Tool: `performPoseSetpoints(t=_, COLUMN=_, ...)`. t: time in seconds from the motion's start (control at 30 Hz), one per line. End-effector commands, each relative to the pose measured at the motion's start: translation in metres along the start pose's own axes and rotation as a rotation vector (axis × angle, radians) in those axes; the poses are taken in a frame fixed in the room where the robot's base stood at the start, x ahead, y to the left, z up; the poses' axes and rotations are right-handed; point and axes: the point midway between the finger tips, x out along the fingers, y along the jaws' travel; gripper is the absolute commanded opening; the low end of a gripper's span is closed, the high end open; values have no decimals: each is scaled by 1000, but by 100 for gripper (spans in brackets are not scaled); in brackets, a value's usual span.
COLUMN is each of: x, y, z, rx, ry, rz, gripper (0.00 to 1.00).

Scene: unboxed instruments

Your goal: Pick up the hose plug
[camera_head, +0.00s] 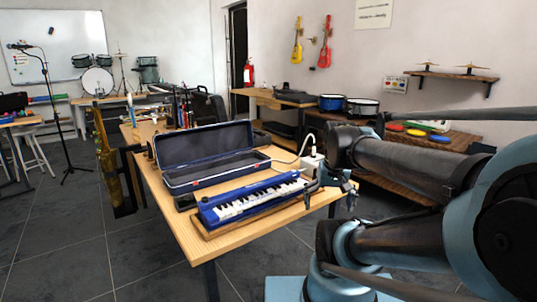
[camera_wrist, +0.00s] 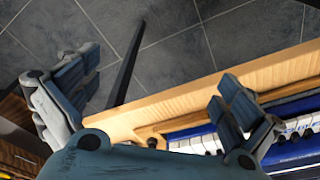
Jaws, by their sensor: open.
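I cannot pick out the hose plug for certain. A small dark knob (camera_wrist: 152,143) shows beside the board's end in the wrist view, and it may be the plug. The blue melodica (camera_head: 250,201) with white and black keys lies on a wooden board (camera_head: 262,219) on the table. A thin white hose or cable (camera_head: 305,141) curves up behind it, near a white box (camera_head: 312,161). My gripper (camera_wrist: 158,90) is open and empty, its two fingers wide apart over the table edge. In the head view my gripper (camera_head: 334,188) is by the melodica's right end.
An open dark blue case (camera_head: 205,146) lies behind the melodica on the wooden table (camera_head: 178,222). A stand with a brass instrument (camera_head: 108,165) is at the left. Shelves with drums (camera_head: 360,107) are behind. The grey floor in front is clear.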

Motion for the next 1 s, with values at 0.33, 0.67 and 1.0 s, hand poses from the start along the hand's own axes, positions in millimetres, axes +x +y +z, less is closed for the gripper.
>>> performPoseSetpoints(t=0.33, x=32, y=4, z=31, rx=-114, ry=17, rz=0, gripper=68)
performPoseSetpoints(t=0.67, x=-35, y=-3, z=-38, rx=-476, ry=-20, rz=-4, gripper=37)
performPoseSetpoints(t=1.0, x=-102, y=-8, z=-134, rx=-951, ry=-66, rz=-29, gripper=37)
